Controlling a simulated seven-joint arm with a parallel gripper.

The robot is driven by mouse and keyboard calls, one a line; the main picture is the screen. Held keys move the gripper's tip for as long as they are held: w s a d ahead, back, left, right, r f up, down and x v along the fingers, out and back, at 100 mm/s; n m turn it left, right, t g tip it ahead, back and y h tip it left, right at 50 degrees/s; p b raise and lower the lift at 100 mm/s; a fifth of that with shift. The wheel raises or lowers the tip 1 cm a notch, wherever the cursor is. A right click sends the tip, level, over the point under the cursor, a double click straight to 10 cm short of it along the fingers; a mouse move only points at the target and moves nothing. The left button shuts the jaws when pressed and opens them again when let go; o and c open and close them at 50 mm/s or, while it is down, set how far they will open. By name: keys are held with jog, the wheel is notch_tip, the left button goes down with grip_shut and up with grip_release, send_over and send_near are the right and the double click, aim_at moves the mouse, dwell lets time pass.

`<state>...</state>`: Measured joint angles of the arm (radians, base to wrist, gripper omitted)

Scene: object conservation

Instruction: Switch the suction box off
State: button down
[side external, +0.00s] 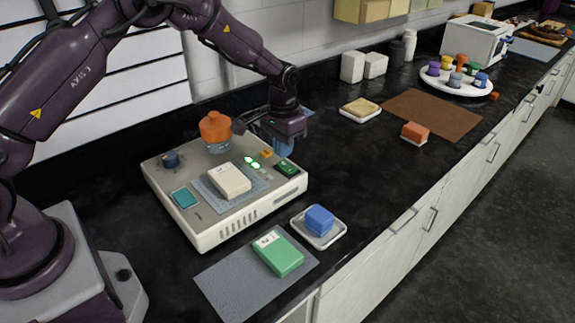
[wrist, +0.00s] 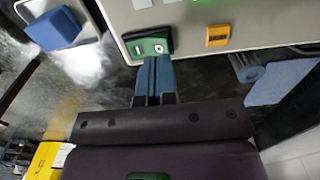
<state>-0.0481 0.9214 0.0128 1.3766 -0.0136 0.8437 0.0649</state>
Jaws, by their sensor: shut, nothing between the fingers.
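The suction box (side external: 225,228) is a pale beige case on the dark counter. Its top has a grey perforated pad (side external: 206,192) with a cream block (side external: 229,180) lying on it. A green rocker switch (side external: 287,168) sits at the box's right corner; it also shows in the wrist view (wrist: 150,46). Two green lights (side external: 252,162) on the top glow. My gripper (side external: 284,150) has blue fingers, pressed together and empty. In the wrist view, its fingertips (wrist: 154,60) are right at the switch's edge; whether they touch it I cannot tell.
A blue block (side external: 319,219) on a white dish and a green block (side external: 279,254) on a grey mat lie in front.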

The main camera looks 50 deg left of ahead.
aim_at(275, 172)
jog(key=shift+f, duration=1.3)
dwell(0.9)
jog(key=shift+r, duration=3.55)
jog(key=s, duration=0.1)
jog(key=s+f, duration=0.1)
jog(key=shift+s+g, duration=0.3)
jog(key=shift+g, duration=0.1)
jog(key=s+d+r+t, duration=0.1)
jog(key=s+r+t, duration=0.2)
jog(key=s+r, duration=0.7)
jog(key=s+d+r+t, duration=0.1)
jog(key=s+r+t, duration=0.2)
jog(key=s+r, duration=0.8)
jog(key=s, duration=0.6)
jog(key=shift+s+d+r, duration=0.25)
jog(key=shift+d+r, duration=0.05)
jog(key=shift+d, duration=0.1)
